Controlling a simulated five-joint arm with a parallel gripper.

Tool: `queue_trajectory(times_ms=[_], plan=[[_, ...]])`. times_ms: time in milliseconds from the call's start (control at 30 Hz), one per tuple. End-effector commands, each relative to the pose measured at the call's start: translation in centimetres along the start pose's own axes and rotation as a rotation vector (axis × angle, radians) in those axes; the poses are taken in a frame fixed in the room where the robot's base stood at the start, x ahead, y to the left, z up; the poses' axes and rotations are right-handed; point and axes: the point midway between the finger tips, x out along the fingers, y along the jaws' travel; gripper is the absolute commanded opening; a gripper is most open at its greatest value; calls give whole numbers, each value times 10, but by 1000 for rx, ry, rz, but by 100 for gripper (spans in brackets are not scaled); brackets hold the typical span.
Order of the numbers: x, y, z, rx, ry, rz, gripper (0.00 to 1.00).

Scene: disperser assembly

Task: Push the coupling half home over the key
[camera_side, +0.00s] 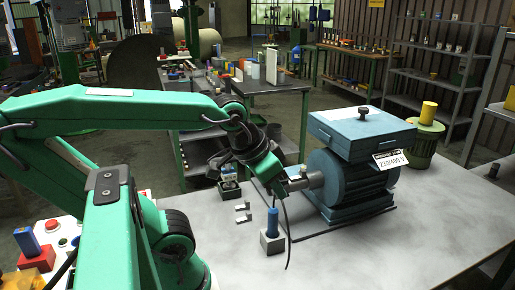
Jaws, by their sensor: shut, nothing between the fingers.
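The blue motor (350,182) stands on the table with its shaft end facing left, towards my arm. A small grey metal coupling half (314,180) appears at the motor's shaft end. My gripper (284,188) is at the end of the green arm, shut and empty, close to the left face of this grey part. Whether it touches the part cannot be told at this size. The key is not visible, and how far the coupling half sits on the shaft cannot be made out.
A blue peg in a grey block (272,243) stands in front of the gripper. Small grey blocks (242,212) and a small dark box (229,190) lie to the left. A green canister (425,145) stands behind the motor. The table's front right is clear.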

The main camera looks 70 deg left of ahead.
Motion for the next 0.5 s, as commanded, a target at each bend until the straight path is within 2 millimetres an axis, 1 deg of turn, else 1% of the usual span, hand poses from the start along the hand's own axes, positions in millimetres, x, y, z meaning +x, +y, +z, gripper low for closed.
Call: queue_trajectory(times_ms=[167, 267, 500], plan=[[6, -22, -6, -158, 11, -44, 0], [10, -40, -9, -288, 24, -79, 0], [17, -94, -11, -642, 75, -174, 0]])
